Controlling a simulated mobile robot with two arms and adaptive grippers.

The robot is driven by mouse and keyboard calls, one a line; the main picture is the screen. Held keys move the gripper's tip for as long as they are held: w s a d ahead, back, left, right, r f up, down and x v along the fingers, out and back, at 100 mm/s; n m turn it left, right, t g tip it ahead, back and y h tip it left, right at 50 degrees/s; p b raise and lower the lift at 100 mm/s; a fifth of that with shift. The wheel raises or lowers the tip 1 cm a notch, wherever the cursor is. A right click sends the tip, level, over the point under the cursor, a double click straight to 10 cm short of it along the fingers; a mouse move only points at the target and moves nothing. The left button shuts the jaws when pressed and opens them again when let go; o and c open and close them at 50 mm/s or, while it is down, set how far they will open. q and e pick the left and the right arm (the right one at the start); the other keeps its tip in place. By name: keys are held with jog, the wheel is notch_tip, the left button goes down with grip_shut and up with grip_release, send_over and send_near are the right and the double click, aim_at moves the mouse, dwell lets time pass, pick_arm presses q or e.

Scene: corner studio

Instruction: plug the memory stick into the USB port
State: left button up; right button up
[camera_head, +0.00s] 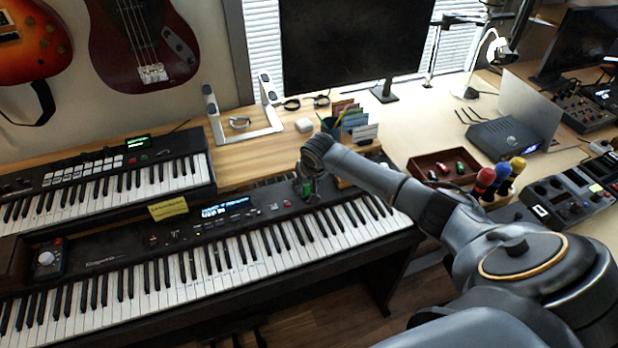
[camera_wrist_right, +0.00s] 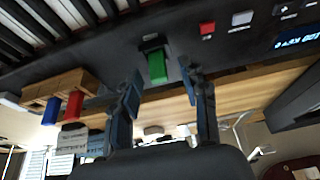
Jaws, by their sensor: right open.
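A green memory stick (camera_wrist_right: 157,67) stands at a dark USB port (camera_wrist_right: 151,43) on the top panel of the lower keyboard. Its end appears to sit in the port; how deep I cannot tell. In the head view the stick (camera_head: 306,190) is a small green spot, mostly hidden by my gripper. My right gripper (camera_head: 309,177) is over the keyboard's back panel. In the right wrist view its two fingers (camera_wrist_right: 160,78) are spread, one on each side of the stick, with gaps and no clear contact. My left gripper is not in view.
A wooden block (camera_wrist_right: 88,82) with a red stick (camera_wrist_right: 75,104) and a blue stick (camera_wrist_right: 51,110) is close beside the gripper. A pen cup (camera_head: 331,128) and cards stand behind. A brown tray (camera_head: 440,168) is to the right. White keys lie in front.

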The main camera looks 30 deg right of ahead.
jog(key=v, duration=1.1)
jog(key=shift+s, duration=0.2)
jog(key=shift+r, duration=0.2)
notch_tip(320, 180, up, 6)
jog(key=p, duration=0.8)
jog(key=shift+f, duration=0.1)
jog(key=shift+a, duration=0.1)
